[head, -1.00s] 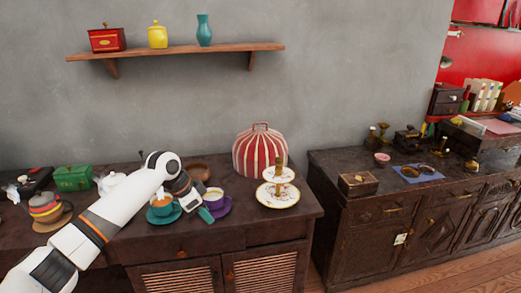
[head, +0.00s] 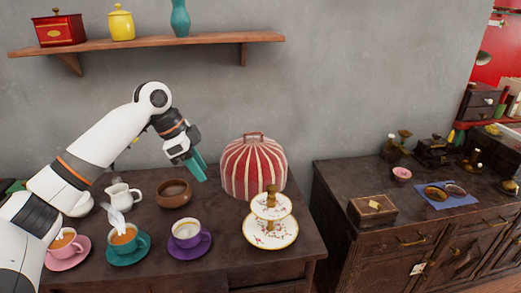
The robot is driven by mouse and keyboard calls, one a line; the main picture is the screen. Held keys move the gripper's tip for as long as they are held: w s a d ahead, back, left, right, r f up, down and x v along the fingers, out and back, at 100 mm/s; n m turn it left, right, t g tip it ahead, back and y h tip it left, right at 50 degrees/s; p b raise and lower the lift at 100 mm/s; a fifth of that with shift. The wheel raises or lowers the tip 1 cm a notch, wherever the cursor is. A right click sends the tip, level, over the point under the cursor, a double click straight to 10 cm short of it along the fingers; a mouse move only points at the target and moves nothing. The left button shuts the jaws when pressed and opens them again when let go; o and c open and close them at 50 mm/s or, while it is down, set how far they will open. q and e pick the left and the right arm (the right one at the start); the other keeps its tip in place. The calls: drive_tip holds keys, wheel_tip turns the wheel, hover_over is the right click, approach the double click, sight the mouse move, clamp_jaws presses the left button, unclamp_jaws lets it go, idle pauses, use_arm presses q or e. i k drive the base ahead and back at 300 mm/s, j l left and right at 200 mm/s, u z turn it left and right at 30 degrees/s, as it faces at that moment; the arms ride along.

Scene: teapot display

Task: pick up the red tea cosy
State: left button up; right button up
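The red tea cosy (head: 253,168) is a dome with red and cream stripes and a loop handle on top. It stands on the dark cabinet against the grey wall. My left gripper (head: 197,168), with teal fingers, is in the air to the left of the cosy, pointing down and to the right, apart from it. Its fingers overlap in this view, so I cannot tell how far apart they are. I see nothing held in it. The cosy's lower front is partly hidden by a tiered cake stand. My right gripper is not in view.
The two-tier cake stand (head: 270,231) stands in front of the cosy. A brown bowl (head: 174,194), a white jug (head: 123,196), and purple (head: 190,236), teal (head: 128,242) and pink (head: 66,250) cups stand to the left. A wooden shelf (head: 150,43) hangs above.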

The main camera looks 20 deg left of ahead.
sight(249, 164)
drive_tip(key=i, duration=1.1)
